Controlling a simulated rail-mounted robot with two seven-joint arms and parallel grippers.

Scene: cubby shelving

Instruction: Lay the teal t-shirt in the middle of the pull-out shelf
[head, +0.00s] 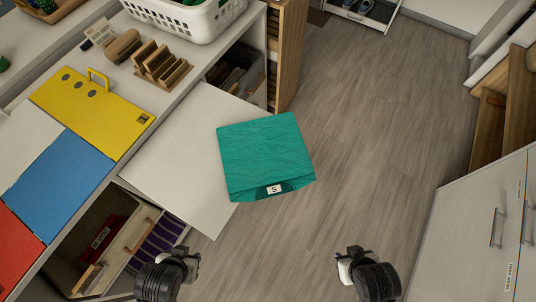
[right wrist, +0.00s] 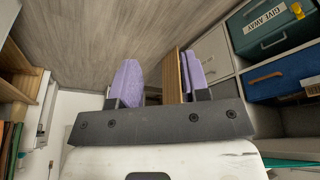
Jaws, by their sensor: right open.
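The teal t-shirt (head: 262,152) is a flat folded square with a white size tag marked S. In the head view it lies at the outer right end of the white pull-out shelf (head: 180,145), and its right part reaches past the shelf's edge over the floor. My left gripper (head: 185,258) is at the bottom, below the shelf in the picture and apart from the shirt; its fingers are not clear. My right gripper (head: 348,262) is at the lower right, apart from the shirt. In the right wrist view its purple-padded fingers (right wrist: 160,82) are spread with nothing between them.
White cabinets (head: 490,225) stand right. The floor between is clear.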

